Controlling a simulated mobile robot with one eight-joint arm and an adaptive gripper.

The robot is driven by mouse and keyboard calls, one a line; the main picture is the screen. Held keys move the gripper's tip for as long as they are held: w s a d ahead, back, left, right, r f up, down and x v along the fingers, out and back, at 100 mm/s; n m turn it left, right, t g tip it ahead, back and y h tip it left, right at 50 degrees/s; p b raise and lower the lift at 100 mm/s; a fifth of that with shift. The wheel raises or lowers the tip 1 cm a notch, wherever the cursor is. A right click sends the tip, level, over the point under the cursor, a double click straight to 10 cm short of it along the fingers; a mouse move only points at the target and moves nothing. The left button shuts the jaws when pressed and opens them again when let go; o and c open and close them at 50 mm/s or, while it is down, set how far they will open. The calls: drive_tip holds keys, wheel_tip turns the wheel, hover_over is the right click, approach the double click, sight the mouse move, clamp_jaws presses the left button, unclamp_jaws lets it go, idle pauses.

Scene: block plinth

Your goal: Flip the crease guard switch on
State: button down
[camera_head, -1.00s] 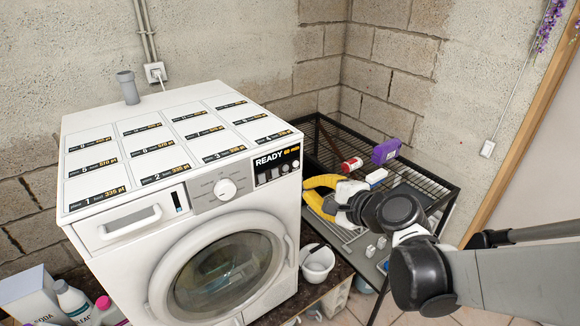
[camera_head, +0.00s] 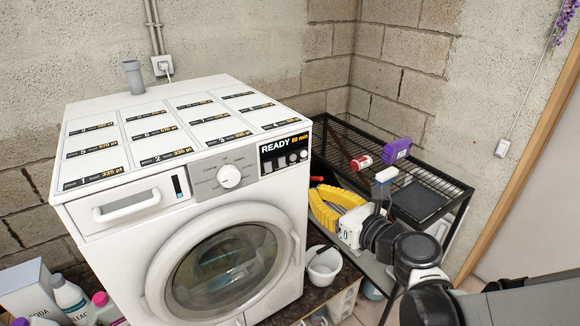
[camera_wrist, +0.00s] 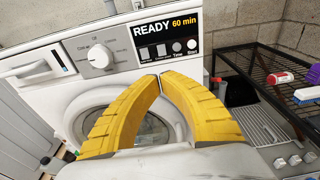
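The white washing machine (camera_head: 130,250) fills the left and middle of the head view. Its black control panel (camera_head: 284,153) reads READY 60 min; it also shows in the wrist view (camera_wrist: 165,38). Under the display, two small rocker-like switches (camera_wrist: 152,51) sit left of two round buttons marked Time and Start (camera_wrist: 192,44). The switch labels and positions are too small to read. My gripper (camera_wrist: 159,77) has yellow fingers with their tips together, empty, in front of and below the panel. In the head view my gripper (camera_head: 320,192) is right of the machine, apart from it.
A round dial (camera_head: 229,176) and a drawer handle (camera_head: 127,205) are left of the panel. A black wire rack (camera_head: 440,180) with a red can (camera_head: 361,162) and a purple object (camera_head: 397,150) stands right. A white bowl (camera_head: 324,264) is below my gripper.

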sight(279, 168)
drive_tip(key=b+x, duration=0.4)
drive_tip(key=x, duration=1)
drive_tip(key=shift+s, duration=0.1)
drive_tip(key=shift+w+a+f, duration=0.15)
drive_tip(key=shift+w+a, duration=0.15)
drive_tip(key=shift+w, duration=0.1)
